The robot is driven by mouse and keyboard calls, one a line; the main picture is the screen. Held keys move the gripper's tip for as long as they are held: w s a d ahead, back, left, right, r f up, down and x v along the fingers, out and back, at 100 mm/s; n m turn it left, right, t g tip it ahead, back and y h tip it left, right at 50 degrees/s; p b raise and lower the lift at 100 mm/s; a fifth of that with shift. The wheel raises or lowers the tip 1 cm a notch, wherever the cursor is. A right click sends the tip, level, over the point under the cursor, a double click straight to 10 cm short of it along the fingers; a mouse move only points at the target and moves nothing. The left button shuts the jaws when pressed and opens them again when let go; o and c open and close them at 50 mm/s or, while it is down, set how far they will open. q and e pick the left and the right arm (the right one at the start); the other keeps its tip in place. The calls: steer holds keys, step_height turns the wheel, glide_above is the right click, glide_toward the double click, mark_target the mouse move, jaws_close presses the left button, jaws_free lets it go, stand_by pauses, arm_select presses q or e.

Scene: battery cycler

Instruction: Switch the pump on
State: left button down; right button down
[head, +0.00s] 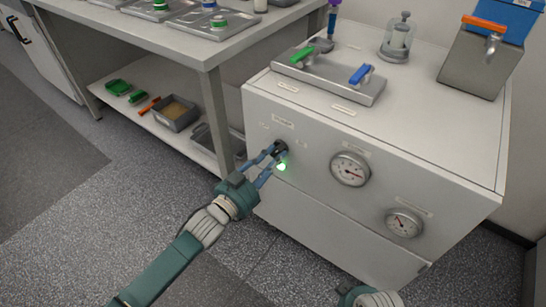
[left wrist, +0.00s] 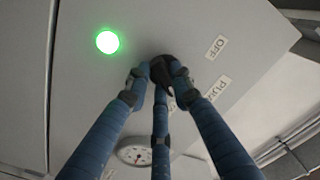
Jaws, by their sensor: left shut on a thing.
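The pump switch is a black rotary knob (head: 281,147) on the front of the white cabinet (head: 320,228). My left gripper (head: 275,153) is shut on this knob, with its blue fingers around it. The fingers hide much of the knob, so its exact pointing is hard to tell. In the left wrist view the knob (left wrist: 166,72) sits between the fingertips, beside an OFF label (left wrist: 217,47) and a PUMP label (left wrist: 218,88). A green lamp (head: 281,167) glows close to the knob. My right gripper shows only in part at the bottom edge, its fingers unseen.
Two dial gauges, an upper (head: 350,168) and a lower (head: 403,223), are right of the knob. On the cabinet top are a metal manifold (head: 325,84) with green and blue valve handles and a grey box (head: 478,66). A bench (head: 160,42) stands at left.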

arm_select(q)
steer(key=shift+f, duration=0.1)
steer(key=c, duration=1.5)
jaws_free()
steer(key=shift+s, duration=0.1)
steer(key=v, duration=1.2)
